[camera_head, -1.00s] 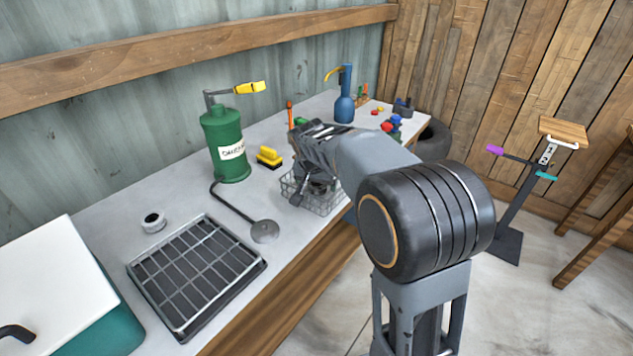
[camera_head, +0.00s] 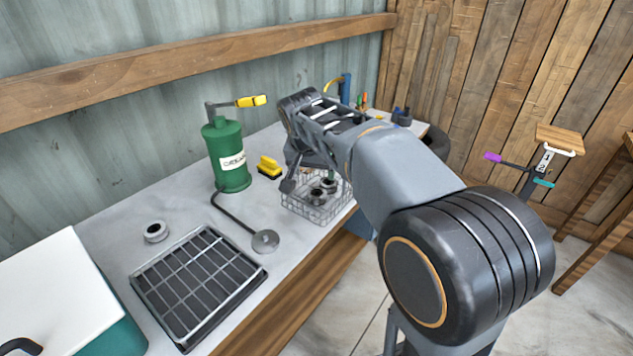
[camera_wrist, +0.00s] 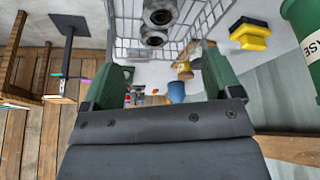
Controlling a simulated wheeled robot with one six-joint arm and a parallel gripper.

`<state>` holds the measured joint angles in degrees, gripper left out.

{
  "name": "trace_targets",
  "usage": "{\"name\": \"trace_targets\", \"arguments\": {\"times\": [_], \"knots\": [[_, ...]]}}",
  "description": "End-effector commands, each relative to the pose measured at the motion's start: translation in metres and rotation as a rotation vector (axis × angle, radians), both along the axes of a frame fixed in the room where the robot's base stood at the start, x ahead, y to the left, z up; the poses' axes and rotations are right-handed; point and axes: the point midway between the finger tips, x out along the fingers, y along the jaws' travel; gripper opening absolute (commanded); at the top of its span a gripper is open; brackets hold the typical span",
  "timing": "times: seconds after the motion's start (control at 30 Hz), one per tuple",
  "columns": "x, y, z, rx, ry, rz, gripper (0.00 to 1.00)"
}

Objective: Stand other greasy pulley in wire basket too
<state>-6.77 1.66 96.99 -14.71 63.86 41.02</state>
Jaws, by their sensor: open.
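The wire basket (camera_head: 293,207) stands near the bench's front edge. Two dark grey ringed pulleys, one (camera_head: 329,184) behind the other (camera_head: 317,197), sit inside it. In the wrist view the basket (camera_wrist: 205,18) is at the top, with the two pulleys (camera_wrist: 160,11) (camera_wrist: 153,37) close together inside. A lighter grey pulley (camera_head: 155,231) with a dark centre lies on the bench at left, away from the basket. My gripper (camera_head: 298,182) is above the basket's left side; its two green fingers (camera_wrist: 168,68) are spread with nothing between them. The arm hides part of the basket's back.
A black gridded tray (camera_head: 197,281) and a white-topped teal box (camera_head: 55,285) are at front left. A green canister (camera_head: 228,160) with a hose ending in a round disc (camera_head: 265,241), and a yellow brush (camera_head: 269,167), stand left of the basket. Bench between pulley and canister is clear.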

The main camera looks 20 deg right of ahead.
Motion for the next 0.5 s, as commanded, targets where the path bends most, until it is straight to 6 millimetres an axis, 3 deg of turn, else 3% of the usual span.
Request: {"name": "trace_targets", "arguments": {"times": [0.17, 0.4, 0.5], "knots": [[-0.041, -0.007, -0.012, 0.006, 0.039, 0.100, 0.84], [-0.134, -0.017, -0.067, 0.028, 0.106, 0.344, 0.84], [-0.162, -0.017, -0.089, 0.036, 0.119, 0.420, 0.84]]}}
